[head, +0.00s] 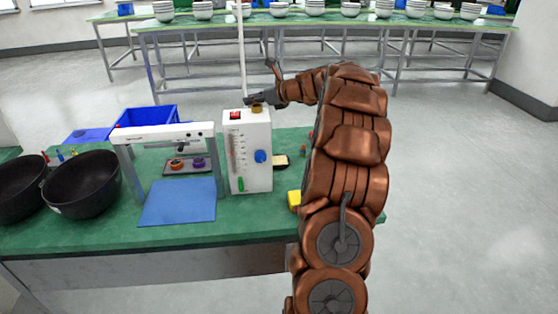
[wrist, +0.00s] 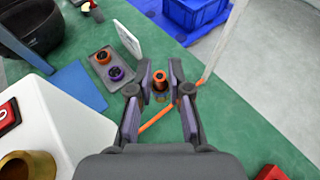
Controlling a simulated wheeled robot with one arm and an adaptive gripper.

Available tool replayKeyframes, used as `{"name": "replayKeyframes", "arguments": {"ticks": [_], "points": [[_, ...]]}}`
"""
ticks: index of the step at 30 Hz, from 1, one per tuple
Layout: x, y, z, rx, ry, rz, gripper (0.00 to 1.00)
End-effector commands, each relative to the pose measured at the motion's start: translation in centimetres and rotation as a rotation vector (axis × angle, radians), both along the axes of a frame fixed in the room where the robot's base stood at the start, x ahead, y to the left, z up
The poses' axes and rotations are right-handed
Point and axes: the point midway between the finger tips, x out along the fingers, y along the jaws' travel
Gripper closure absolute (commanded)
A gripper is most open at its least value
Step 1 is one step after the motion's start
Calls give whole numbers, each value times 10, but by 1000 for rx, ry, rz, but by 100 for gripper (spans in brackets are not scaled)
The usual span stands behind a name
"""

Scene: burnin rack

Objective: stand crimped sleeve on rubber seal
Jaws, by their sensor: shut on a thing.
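My gripper (wrist: 161,80) is shut on a small copper-coloured cylinder with an orange rim (wrist: 160,79), which seems to be the crimped sleeve. It looks upright between the fingertips, with green table beyond. In the head view my gripper (head: 258,98) is at the top of the white panel box, and the sleeve cannot be made out there. A grey tray (wrist: 122,80) holds an orange ring (wrist: 103,57) and a purple ring (wrist: 116,73), apart from my gripper. I cannot tell which is the rubber seal. The tray also shows in the head view (head: 208,171).
The white box (head: 250,180) carries a brass collar (wrist: 27,166) and a red switch (wrist: 8,114). A white-beamed frame (head: 165,133) stands over the tray side, near a blue mat (head: 178,202). Black bowls (head: 82,185) and a blue crate (head: 147,114) are left.

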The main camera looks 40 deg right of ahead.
Motion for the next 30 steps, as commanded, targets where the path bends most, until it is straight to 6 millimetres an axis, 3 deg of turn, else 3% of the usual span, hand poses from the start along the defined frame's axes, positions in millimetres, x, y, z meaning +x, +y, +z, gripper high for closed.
{"name": "replayKeyframes", "arguments": {"ticks": [6,13,30], "points": [[-36,-31,-36,7,2,-66,100],[-71,-49,-73,7,1,-117,100],[-79,-52,-144,4,2,-128,100]]}}
